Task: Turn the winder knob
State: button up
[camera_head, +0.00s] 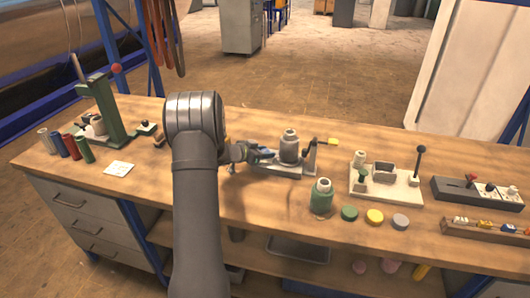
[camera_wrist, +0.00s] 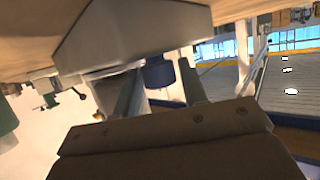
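In the head view, a winder-like device stands mid-table: a pale base (camera_head: 280,170), a grey bottle-shaped body (camera_head: 289,149) and an upright bracket (camera_head: 311,156) at its right. A small yellow piece (camera_head: 333,142) shows beyond the bracket. I cannot tell for sure which part is the winder knob. My gripper (camera_head: 262,154) is at the left end of this device, close to the grey body. In the wrist view, my gripper (camera_wrist: 163,88) has its two fingers apart, with a dark blue round part (camera_wrist: 157,73) beyond and between them. Contact cannot be made out.
A green press (camera_head: 108,112) with a red ball and several coloured cylinders stand at the left. A white fixture plate (camera_head: 385,187) and a dark switch box (camera_head: 478,193) are farther right.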

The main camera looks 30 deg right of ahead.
jog(key=shift+d, duration=0.2)
jog(key=shift+c, duration=0.2)
jog(key=c, duration=0.7)
jog(key=shift+o, duration=0.2)
jog(key=shift+w+m+g, duration=0.1)
jog(key=shift+m+g, duration=0.2)
jog(key=shift+g, duration=0.1)
jog(key=m+g, duration=0.2)
jog(key=shift+g, duration=0.4)
jog(key=shift+m+g+y, duration=0.4)
jog(key=shift+m+g, duration=1.3)
jog(key=shift+g, duration=0.3)
